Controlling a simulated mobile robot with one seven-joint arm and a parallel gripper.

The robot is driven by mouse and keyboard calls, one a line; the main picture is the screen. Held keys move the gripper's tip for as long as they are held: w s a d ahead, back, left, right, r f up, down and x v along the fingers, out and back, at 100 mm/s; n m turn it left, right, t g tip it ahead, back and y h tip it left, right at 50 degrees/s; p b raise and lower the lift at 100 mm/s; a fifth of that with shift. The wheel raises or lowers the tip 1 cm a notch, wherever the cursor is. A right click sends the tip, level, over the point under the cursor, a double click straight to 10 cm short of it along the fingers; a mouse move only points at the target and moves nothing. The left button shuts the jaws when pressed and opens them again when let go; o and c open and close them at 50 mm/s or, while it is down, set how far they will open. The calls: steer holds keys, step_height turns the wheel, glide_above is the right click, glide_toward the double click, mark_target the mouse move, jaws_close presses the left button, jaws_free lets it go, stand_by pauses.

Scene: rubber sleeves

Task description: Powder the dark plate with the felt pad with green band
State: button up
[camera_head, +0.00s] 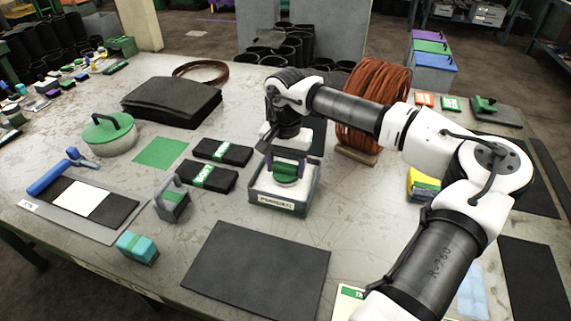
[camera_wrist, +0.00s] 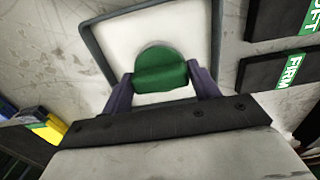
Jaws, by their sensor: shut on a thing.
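My gripper (camera_head: 287,163) is shut on the green-topped pad (camera_head: 285,174), with its purple fingers on either side. The pad is at a grey open tray (camera_head: 257,196) with a label on its front. In the wrist view the green top of the pad (camera_wrist: 161,70) sits between the fingers (camera_wrist: 163,84), over the white powder (camera_wrist: 190,30) inside the tray's rim. The pad's underside is hidden, and I cannot tell whether it touches the powder. The dark plate (camera_head: 258,270) lies flat and looks bare at the front of the table.
Left of the tray are green-banded black sleeves (camera_head: 222,152), a grey handled block (camera_head: 172,202) and a teal block (camera_head: 137,247). Behind my arm stands a red-brown coil (camera_head: 372,105). The table between the tray and the dark plate is clear.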

mark_target(285, 165)
steer(key=shift+r+p, duration=1.85)
steer(key=shift+r, duration=1.55)
steer(key=shift+f, duration=0.15)
